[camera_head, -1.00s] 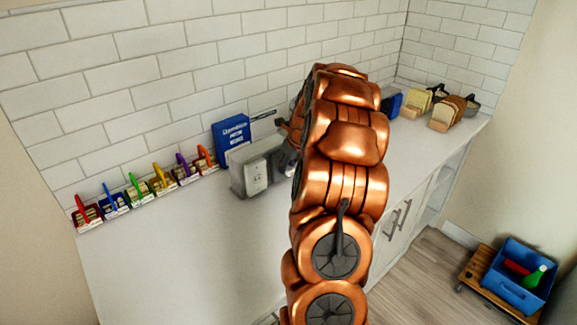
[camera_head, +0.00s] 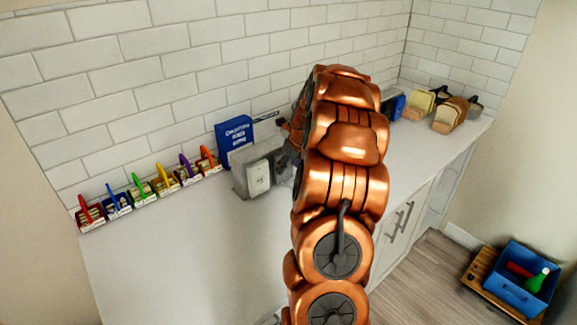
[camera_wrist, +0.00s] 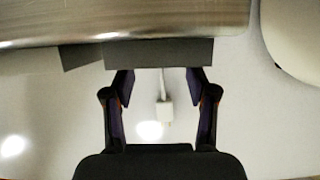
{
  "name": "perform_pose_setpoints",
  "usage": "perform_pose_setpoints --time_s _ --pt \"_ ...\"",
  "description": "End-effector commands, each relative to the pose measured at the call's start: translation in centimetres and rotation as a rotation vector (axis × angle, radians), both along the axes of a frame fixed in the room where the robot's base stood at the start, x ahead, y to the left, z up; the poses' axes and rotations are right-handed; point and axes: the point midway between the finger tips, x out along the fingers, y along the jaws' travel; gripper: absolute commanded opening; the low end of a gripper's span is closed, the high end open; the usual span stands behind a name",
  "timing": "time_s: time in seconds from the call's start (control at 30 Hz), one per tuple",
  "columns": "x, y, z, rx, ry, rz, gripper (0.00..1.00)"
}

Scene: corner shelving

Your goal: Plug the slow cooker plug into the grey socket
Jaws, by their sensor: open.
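In the wrist view, my gripper (camera_wrist: 160,80) is open, with its two fingers apart over the white counter. A small white plug (camera_wrist: 165,112) on a thin pale cord lies between the fingers, apart from both. The cord runs up to a dark grey base under a brushed-metal body (camera_wrist: 150,18), perhaps the slow cooker. In the head view, my arm hides the plug and most of my gripper. A grey box with a pale outlet face (camera_head: 258,178), seemingly the grey socket, stands on the counter left of my arm.
A blue box (camera_head: 234,135) stands behind the grey box against the tiled wall. Several small coloured holders (camera_head: 143,190) line the wall at left. Bread racks (camera_head: 450,114) stand at the far right. A rounded white object (camera_wrist: 292,35) is at the wrist view's upper right. The front-left counter is clear.

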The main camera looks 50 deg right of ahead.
Motion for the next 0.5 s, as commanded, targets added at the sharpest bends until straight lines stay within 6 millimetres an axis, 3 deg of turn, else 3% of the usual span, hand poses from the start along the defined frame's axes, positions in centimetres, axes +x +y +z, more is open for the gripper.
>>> perform_pose_setpoints --time_s 0.27,0.5 --pt "-1.1 0.0 2.5 -0.002 0.000 -0.001 0.57" --pt "-2.8 0.2 6.7 -0.003 -0.003 -0.002 0.57"
